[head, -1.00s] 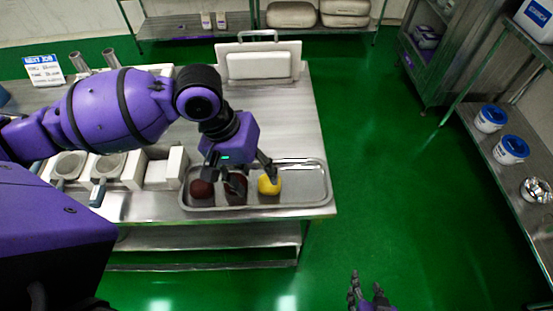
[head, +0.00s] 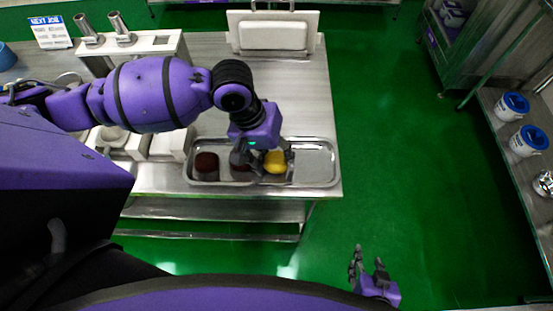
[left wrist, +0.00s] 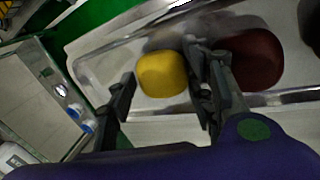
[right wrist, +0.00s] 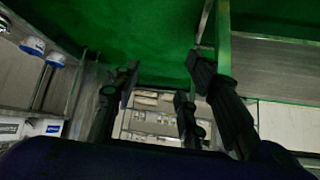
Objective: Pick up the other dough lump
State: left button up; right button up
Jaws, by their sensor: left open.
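A yellow dough lump (head: 275,163) sits at the right of a row on a metal tray (head: 318,168). That gripper is open and empty, pointing down over the tray. In the left wrist view the yellow lump (left wrist: 162,74) shows between the two fingers, and a dark red lump (left wrist: 256,60) lies beyond the right finger. I cannot tell whether a finger touches the yellow lump. My right gripper (head: 367,257) is open and empty over the floor.
The tray stands near the front right corner of a steel table (head: 310,100). A white board (head: 272,35) and a machine part with metal tubes (head: 120,30) stand behind. A shelf with white tubs (head: 528,140) is at the right. Green floor lies between.

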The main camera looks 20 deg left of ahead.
pick_arm(q)
jog(key=c, duration=0.9)
jog(key=shift+r, duration=0.15)
